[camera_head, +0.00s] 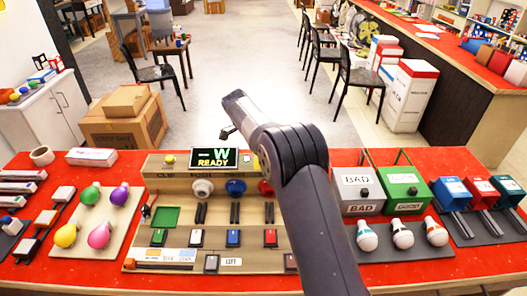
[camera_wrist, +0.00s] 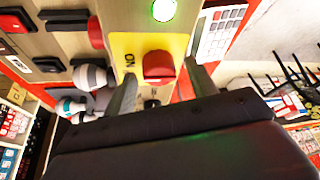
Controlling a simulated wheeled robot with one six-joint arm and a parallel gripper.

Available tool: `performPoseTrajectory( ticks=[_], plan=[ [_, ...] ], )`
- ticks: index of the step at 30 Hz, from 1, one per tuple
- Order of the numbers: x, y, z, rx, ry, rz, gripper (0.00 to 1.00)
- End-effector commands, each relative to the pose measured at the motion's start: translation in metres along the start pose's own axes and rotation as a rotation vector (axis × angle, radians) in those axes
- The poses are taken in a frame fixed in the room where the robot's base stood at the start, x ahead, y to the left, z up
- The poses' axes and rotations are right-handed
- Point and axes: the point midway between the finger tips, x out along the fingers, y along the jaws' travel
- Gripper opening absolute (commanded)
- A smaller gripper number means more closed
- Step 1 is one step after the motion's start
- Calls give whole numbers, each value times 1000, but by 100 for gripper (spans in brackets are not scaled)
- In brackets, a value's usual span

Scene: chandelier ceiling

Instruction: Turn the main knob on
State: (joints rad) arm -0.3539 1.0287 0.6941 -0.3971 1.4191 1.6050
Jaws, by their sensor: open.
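The wrist view shows a red knob (camera_wrist: 158,66) on a yellow plate (camera_wrist: 127,45) marked "ON" beside the knob. I take it to be the main knob. My gripper (camera_wrist: 161,74) is open, with one finger on each side of the knob in this view. A gap shows between each finger and the knob, and I cannot tell how deep the fingers reach. A lit green lamp (camera_wrist: 163,10) is beyond the knob. In the head view, my arm hides part of the control panel (camera_head: 218,262), and neither the knob nor the fingers can be made out.
The panel display (camera_head: 212,158) reads "READY". Coloured bulbs (camera_head: 99,236) stand left; a grey BAD box (camera_head: 357,182), a green box (camera_head: 403,185) and white-based bulbs (camera_head: 402,235) stand right. A keypad (camera_wrist: 219,30) is close to my right finger in the wrist view.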

Motion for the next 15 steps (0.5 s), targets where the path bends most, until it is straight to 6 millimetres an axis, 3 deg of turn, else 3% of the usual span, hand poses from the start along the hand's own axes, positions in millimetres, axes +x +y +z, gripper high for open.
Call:
performPoseTrajectory(
  ticks=[8,15],
  plan=[
    [-7,0,0,-1,0,-2,54],
    [-51,-1,1,-1,0,-5,54]
  ],
)
